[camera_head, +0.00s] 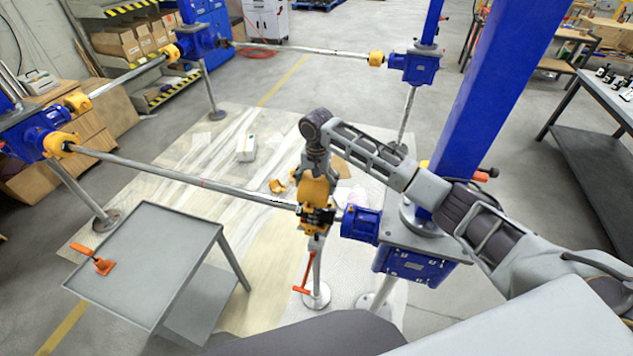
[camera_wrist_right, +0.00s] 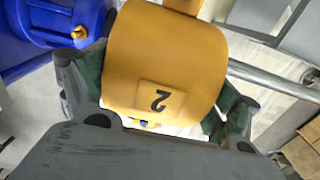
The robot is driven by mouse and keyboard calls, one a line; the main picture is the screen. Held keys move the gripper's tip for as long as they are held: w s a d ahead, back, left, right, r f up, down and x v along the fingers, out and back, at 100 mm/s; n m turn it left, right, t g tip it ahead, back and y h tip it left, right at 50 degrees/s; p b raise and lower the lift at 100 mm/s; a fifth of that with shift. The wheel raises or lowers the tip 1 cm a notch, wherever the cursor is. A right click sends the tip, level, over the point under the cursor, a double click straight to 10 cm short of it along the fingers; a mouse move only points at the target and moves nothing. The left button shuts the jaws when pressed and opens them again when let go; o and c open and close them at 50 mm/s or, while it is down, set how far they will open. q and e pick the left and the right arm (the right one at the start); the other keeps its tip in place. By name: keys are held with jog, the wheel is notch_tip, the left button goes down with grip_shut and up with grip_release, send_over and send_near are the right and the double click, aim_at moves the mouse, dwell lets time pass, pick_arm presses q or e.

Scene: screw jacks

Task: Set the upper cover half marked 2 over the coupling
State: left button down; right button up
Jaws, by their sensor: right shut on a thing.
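The yellow upper cover half marked 2 (camera_wrist_right: 160,55) fills the middle of the right wrist view, with its black number on a raised pad. My right gripper (camera_head: 314,160) is shut on it, a green-padded finger at each side. In the head view the cover half (camera_head: 313,190) is held at the shaft end, just above the dark coupling (camera_head: 318,215). I cannot tell whether it touches the coupling. Yellow parts show below the coupling. The long shaft (camera_head: 190,180) comes in from the left, and the blue gearbox (camera_head: 361,224) stands right of the coupling. My left gripper is not in view.
A grey cart (camera_head: 150,245) with an orange tool (camera_head: 99,262) stands at the lower left. A red-handled clamp (camera_head: 304,278) is on the stand below the coupling. A blue column (camera_head: 495,95) rises close behind my right arm. Yellow pieces (camera_head: 277,186) and a white box (camera_head: 246,148) lie beyond the shaft.

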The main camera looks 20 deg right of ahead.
jog(key=shift+f+b, duration=0.3)
jog(key=shift+f, duration=2.25)
jog(key=shift+f+b, duration=0.5)
jog(key=shift+f, duration=2.25)
jog(key=shift+s+f, duration=0.1)
jog(key=shift+s, duration=0.05)
jog(key=shift+s+f+p, duration=0.25)
jog(key=shift+f+p, duration=0.05)
jog(key=shift+p, duration=0.1)
jog(key=shift+d+f, duration=0.1)
jog(key=shift+f, duration=0.05)
jog(key=o, duration=1)
jog(key=shift+o, duration=0.3)
jog(key=shift+w+f, duration=0.1)
